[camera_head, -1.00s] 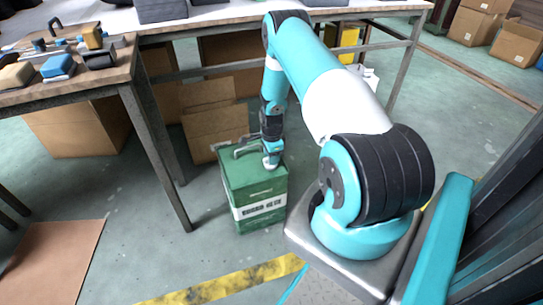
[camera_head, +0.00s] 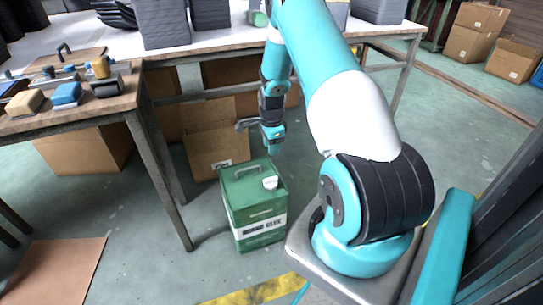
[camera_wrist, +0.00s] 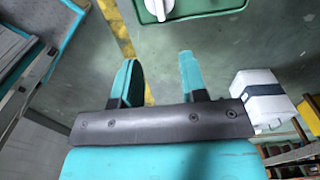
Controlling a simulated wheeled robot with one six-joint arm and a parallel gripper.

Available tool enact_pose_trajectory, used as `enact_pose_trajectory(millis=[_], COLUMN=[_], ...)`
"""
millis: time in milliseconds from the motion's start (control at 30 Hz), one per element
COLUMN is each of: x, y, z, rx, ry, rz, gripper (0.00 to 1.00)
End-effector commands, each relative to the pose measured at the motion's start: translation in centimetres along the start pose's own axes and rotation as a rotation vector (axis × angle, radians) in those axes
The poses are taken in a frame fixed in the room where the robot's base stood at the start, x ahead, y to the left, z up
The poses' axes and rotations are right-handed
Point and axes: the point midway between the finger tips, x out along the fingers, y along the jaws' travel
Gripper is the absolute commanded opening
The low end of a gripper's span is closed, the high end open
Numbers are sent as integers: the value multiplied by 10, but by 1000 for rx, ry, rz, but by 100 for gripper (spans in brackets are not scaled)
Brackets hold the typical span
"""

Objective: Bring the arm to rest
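My gripper (camera_head: 272,140) hangs on my teal and white arm, above and behind the green glue can in the head view. In the wrist view the two teal fingers (camera_wrist: 158,68) are spread apart with only floor between them, so it is open and empty. The green glue can (camera_head: 254,215) stands upright on the floor, with a handle and a white cap on top. Part of the can's top (camera_wrist: 205,5) shows at the upper edge of the wrist view, apart from the fingers.
A workbench (camera_head: 150,105) with small blocks stands at left, and a long white table (camera_head: 215,43) with dark stacks is behind. Cardboard boxes (camera_head: 212,150) sit underneath. A white container (camera_wrist: 262,97) is right of my gripper in the wrist view.

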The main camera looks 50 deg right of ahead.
Motion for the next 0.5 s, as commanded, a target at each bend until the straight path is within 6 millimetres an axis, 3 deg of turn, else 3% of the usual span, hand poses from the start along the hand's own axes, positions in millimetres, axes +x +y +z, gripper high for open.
enact_pose_trajectory(millis=[200,500], x=[-19,-19], y=[0,0], z=[0,0], rx=[0,0], ry=[0,0], rz=[0,0], gripper=[39,39])
